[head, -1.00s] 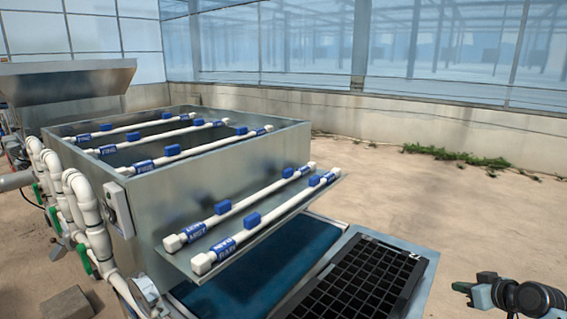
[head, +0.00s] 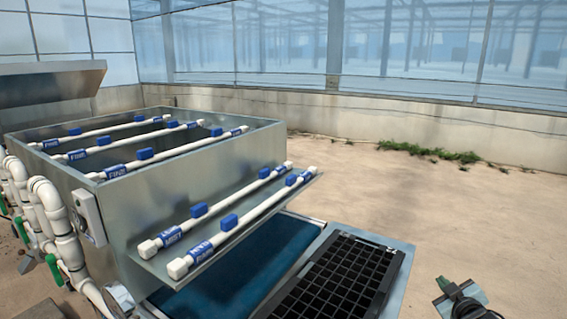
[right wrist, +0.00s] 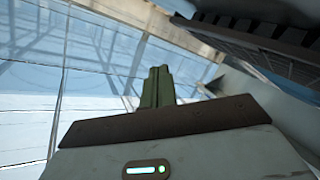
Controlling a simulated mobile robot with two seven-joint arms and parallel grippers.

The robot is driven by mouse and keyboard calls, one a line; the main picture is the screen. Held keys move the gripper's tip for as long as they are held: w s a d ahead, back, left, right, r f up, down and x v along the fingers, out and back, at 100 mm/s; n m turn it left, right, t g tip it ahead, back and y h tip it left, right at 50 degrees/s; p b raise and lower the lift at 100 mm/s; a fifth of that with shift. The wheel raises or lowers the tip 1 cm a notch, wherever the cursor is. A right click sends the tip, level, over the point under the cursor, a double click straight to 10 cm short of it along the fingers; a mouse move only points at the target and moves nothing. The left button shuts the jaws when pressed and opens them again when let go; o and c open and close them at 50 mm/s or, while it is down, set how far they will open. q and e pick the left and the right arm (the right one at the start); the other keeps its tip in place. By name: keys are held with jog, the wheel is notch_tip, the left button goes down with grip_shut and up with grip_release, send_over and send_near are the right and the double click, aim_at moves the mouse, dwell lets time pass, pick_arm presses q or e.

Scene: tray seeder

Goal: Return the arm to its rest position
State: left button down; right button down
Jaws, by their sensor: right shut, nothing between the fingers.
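My right gripper (head: 443,283) is at the lower right of the head view, over the bare floor to the right of the seed tray and apart from it. In the right wrist view its green fingers (right wrist: 158,87) are pressed together with nothing between them. The black seed tray (head: 335,280) lies at the end of the blue conveyor belt (head: 235,275) of the seeder. My left gripper is not in the head view.
The metal seeder box (head: 205,165) with white spray pipes (head: 240,222) fills the left and middle. White plumbing (head: 62,235) runs down its left side. Open concrete floor (head: 400,200) lies to the right, up to a low wall (head: 420,125) with weeds (head: 430,152).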

jog(key=s+a+f+g+y, duration=0.2)
jog(key=s+a+f, duration=0.75)
jog(key=f, duration=0.25)
jog(key=s+a+f+m+g+y, duration=0.1)
jog(key=s+a+f, duration=0.2)
jog(key=s+a, duration=0.3)
jog(key=s+a+f+m+g, duration=0.1)
jog(key=s+a+f, duration=0.2)
jog(key=s, duration=0.9)
jog(key=s+a+f+m+g+y, duration=0.1)
jog(key=s+a+f, duration=0.2)
jog(key=s+a, duration=0.6)
jog(key=shift+s+g+y, duration=0.3)
jog(key=shift+s+g, duration=0.1)
jog(key=shift+s, duration=0.1)
jog(key=shift+f, duration=0.1)
